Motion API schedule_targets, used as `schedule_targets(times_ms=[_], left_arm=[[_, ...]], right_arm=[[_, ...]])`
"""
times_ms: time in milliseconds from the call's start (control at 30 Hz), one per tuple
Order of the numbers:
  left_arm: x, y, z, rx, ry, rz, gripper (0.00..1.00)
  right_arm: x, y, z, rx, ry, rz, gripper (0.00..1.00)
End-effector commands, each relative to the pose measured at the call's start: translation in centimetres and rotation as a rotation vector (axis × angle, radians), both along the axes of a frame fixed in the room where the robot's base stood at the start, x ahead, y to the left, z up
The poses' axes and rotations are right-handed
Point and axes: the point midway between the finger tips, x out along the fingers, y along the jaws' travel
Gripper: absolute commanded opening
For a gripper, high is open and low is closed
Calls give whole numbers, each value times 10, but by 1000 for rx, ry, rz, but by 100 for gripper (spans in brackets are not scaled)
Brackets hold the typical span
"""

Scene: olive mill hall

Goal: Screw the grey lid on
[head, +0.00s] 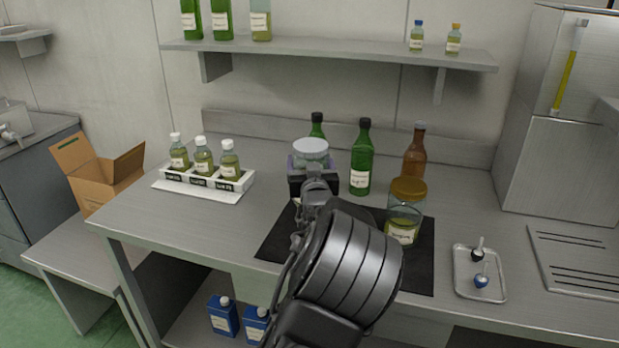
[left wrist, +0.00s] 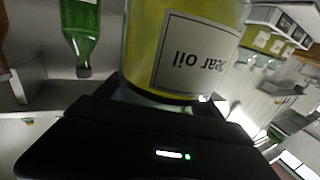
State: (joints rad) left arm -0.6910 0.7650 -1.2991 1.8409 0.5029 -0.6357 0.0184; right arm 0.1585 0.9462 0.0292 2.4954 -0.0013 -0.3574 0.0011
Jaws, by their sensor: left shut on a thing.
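The grey lid (head: 311,146) shows as a pale round disc at the top of my left gripper (head: 312,164), whose jaws are shut around it. A jar of yellow oil (left wrist: 190,45) with a white label fills the upper middle of the left wrist view, upside down there, its lid end towards my gripper. In the head view my gripper and forearm hide most of this jar. The contact between lid and jar rim is hidden, so I cannot tell how the lid sits. My right gripper is in neither view.
A jar with a golden lid (head: 406,208) stands right of my arm on the black mat (head: 420,268). Green bottles (head: 362,160) and a brown bottle (head: 414,155) stand behind. A white rack (head: 205,184) holds small bottles at left; a metal tray (head: 480,287) lies at right.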

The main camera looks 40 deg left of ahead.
Motion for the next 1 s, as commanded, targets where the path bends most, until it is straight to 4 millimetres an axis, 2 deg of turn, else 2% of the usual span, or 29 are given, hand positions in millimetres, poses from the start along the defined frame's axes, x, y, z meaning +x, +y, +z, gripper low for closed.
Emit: schedule_targets(times_ms=[33,100,267,1000], left_arm=[[1,-1,12,2,-11,-2,4],[1,0,22,2,-9,-2,4],[0,0,33,3,-6,0,4],[0,0,35,3,-5,0,4]], right_arm=[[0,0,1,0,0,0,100],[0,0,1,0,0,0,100],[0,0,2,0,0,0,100],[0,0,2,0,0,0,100]])
